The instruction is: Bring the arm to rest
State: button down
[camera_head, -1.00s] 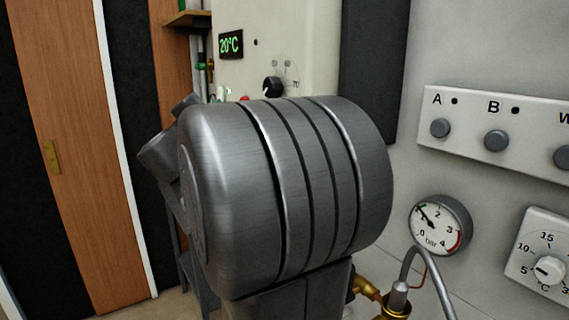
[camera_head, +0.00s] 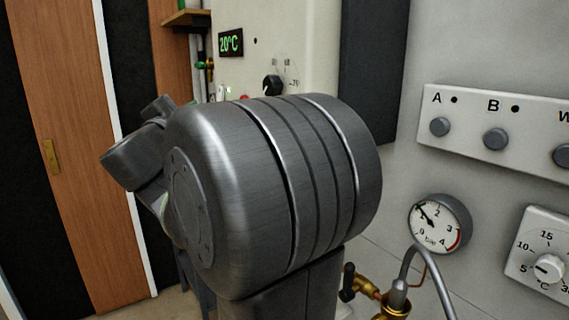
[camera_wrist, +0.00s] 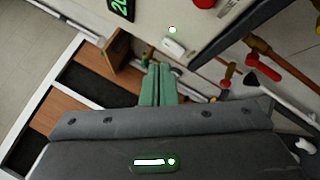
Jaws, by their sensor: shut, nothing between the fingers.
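My arm's large grey joint fills the middle of the head view and hides part of the wall behind it. My gripper (camera_wrist: 158,84) shows in the wrist view as two green fingers pressed together with nothing between them. The fingers are apart from the things around them. In the head view the gripper is hidden behind my arm.
A panel with buttons A and B (camera_head: 470,127), a pressure gauge (camera_head: 440,224) and a dial thermostat (camera_head: 545,262) are on the right wall. Brass valve fittings (camera_head: 366,288) sit low beside my arm. A wooden door (camera_head: 70,120) stands at left.

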jog(key=w+d+b, duration=0.3)
jog(key=d, duration=0.2)
jog(key=shift+w+f, duration=0.2)
jog(key=shift+f, duration=0.05)
jog(key=shift+d+b, duration=0.1)
jog(key=shift+b, duration=0.4)
jog(key=r+p, duration=0.1)
jog(key=p, duration=0.3)
jog(key=shift+a, duration=0.2)
